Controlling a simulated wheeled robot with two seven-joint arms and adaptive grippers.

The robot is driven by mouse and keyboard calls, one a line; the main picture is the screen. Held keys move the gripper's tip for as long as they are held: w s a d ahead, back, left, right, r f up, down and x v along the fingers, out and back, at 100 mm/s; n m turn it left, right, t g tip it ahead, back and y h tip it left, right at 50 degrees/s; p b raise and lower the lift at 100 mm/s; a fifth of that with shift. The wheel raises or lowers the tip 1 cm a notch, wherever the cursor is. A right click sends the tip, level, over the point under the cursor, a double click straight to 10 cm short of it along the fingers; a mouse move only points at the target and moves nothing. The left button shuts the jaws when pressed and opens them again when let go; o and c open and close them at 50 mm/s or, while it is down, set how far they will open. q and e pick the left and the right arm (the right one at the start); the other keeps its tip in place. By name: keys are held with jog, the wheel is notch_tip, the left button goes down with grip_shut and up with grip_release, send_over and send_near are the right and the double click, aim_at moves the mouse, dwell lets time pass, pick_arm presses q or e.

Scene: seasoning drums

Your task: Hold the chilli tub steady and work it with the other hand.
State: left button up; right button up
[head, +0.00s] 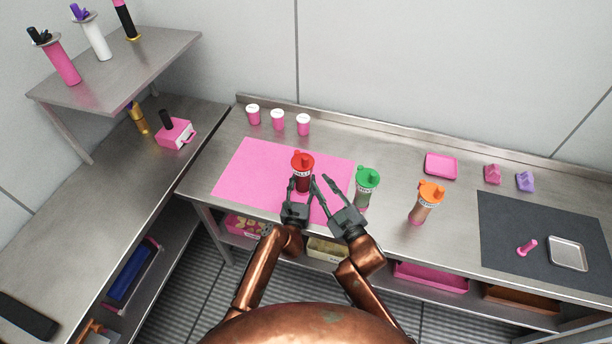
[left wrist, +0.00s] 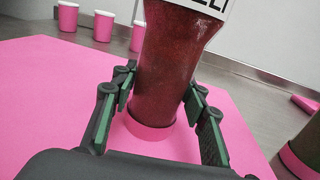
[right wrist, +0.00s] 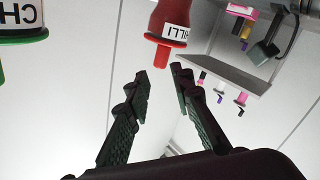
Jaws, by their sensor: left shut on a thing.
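The chilli tub (head: 302,163), dark red with a bright red lid and spout, stands upright on the pink mat (head: 245,178). My left gripper (head: 301,187) has its fingers on either side of the tub's lower body and is shut on it; the left wrist view shows the tub's body (left wrist: 165,65) between the fingers. My right gripper (head: 321,180) is open and empty, just right of the tub. In the right wrist view the tub's red lid (right wrist: 166,32) appears upside down beyond the open fingertips, apart from them.
A green-lidded tub (head: 367,180) stands close to my right gripper, and an orange-lidded tub (head: 428,200) farther right. Several pink cups with white lids (head: 277,120) stand behind the mat. A dark mat (head: 515,225) holds a metal tray (head: 568,253) at the right.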

jog(key=w+d+m+g, duration=0.1)
jog(key=w, duration=0.2)
jog(key=w+d+m+g+h, duration=0.1)
jog(key=w, duration=0.2)
jog(key=w+d+m+g, duration=0.1)
jog(key=w+d+m, duration=0.1)
jog(key=w, duration=0.1)
jog(key=shift+w+f, duration=0.15)
grip_shut()
jog(key=s+d+r+m+g, duration=0.2)
jog(key=d+r+m+g, duration=0.1)
jog(key=r+g, duration=0.6)
jog(key=shift+d+r+m, duration=0.35)
jog(key=shift+r+m, duration=0.25)
jog(key=shift+r, duration=0.15)
